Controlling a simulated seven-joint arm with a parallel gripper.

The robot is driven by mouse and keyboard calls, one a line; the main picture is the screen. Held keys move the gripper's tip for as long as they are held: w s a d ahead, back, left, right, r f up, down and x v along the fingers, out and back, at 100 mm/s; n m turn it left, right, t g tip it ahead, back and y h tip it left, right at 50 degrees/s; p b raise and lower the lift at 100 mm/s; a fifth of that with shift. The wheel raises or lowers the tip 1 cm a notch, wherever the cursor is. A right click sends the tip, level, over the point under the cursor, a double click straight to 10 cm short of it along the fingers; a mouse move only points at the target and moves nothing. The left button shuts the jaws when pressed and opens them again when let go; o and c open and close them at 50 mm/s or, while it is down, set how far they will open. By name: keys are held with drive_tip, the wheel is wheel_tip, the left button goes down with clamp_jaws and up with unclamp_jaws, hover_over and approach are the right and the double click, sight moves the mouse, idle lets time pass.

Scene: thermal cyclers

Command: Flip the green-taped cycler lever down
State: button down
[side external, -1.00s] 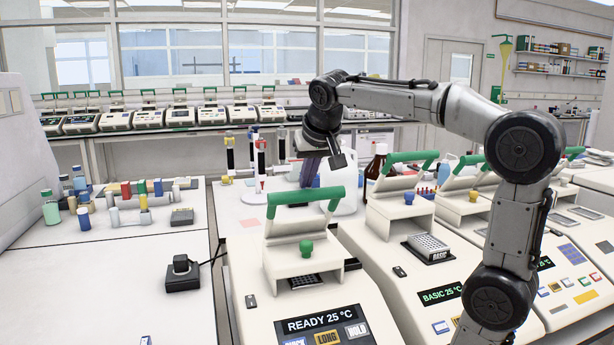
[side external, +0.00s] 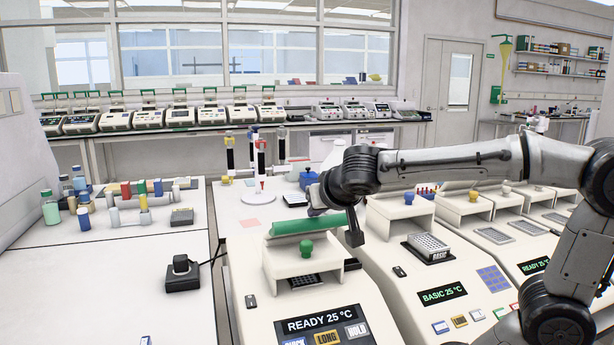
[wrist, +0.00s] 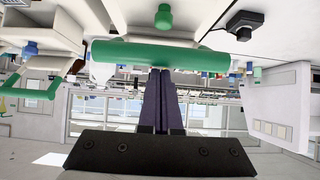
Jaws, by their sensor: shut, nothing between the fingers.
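The nearest cycler (side external: 300,283) has a READY 25 °C display, a green knob (side external: 306,248) and a lever with a thick green bar (side external: 300,225). The bar stands above and behind the knob. In the wrist view, which looks upside down, the green bar (wrist: 160,56) spans the picture in front of my gripper (wrist: 158,72). The dark purple fingers are shut together and empty, their tips at the bar's edge. I cannot tell whether they touch it. In the side view the fingertips are hidden behind the bar and my arm.
A second cycler (side external: 425,285) with a BASIC display and a tube block stands close on the right, with more cyclers beyond. My arm passes above them. Pipettes on a round stand (side external: 262,197) are behind the nearest cycler. The left bench (side external: 110,275) has open room.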

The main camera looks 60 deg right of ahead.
drive_tip(key=s+a+f, duration=0.3)
drive_tip(key=f, duration=0.8)
drive_tip(key=shift+s+f, duration=0.1)
drive_tip(key=shift+f, duration=0.05)
drive_tip(key=a+f+v, duration=0.1)
drive_tip(key=v, duration=1)
drive_tip(key=shift+s+a, duration=0.15)
drive_tip(key=shift+s, duration=0.35)
idle(0.3)
idle(0.5)
